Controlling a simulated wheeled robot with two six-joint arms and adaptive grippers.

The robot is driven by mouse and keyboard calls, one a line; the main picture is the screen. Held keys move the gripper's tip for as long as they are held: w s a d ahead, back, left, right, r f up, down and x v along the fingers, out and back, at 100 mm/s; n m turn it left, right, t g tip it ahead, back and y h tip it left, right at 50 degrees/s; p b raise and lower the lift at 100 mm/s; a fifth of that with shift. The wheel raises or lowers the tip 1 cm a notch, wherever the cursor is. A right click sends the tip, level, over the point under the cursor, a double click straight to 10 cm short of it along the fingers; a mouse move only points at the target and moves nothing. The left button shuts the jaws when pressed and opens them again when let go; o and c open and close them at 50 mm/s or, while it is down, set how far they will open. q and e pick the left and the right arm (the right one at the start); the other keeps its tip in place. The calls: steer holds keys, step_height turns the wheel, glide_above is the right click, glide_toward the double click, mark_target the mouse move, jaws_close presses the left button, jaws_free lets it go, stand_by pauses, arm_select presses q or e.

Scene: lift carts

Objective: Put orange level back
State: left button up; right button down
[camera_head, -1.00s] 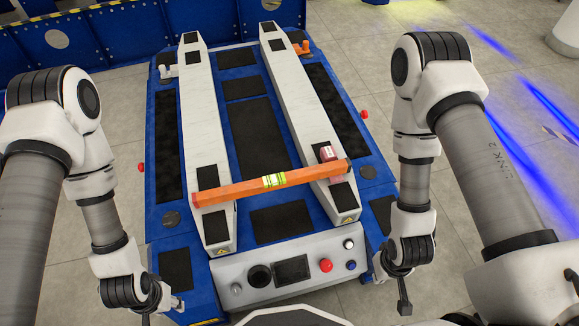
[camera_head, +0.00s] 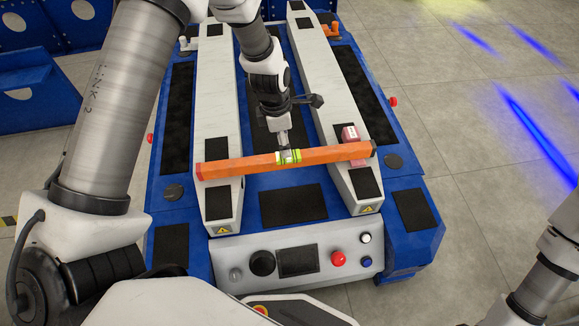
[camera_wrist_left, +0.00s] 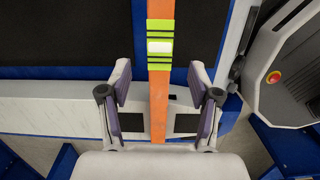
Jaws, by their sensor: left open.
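The orange level (camera_head: 230,165) lies across the two white rails of the blue lift cart (camera_head: 165,215), with its yellow-green vial near the middle. It also shows in the left wrist view (camera_wrist_left: 160,105), running up the picture. My left gripper (camera_head: 285,145) is at the level's middle, close to the vial. In the left wrist view my left gripper (camera_wrist_left: 160,80) is open, with one finger on each side of the level and visible gaps between. Contact below the fingers cannot be told. My right gripper is out of view.
The cart's control panel (camera_head: 298,262) with a red button is in front. Floor is free to the right.

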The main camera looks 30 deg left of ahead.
mark_target(288, 160)
arm_select(q)
steer(key=f+b, duration=0.1)
steer(key=f, duration=0.1)
steer(key=f+b, duration=0.2)
steer(key=f, duration=0.1)
steer(key=f+b, duration=0.1)
steer(key=f, duration=0.1)
steer(key=shift+w+d+f+b, duration=0.3)
steer(key=shift+w+d+b, duration=0.05)
steer(key=shift+d+b, duration=0.05)
steer(key=shift+r, duration=0.1)
jaws_close()
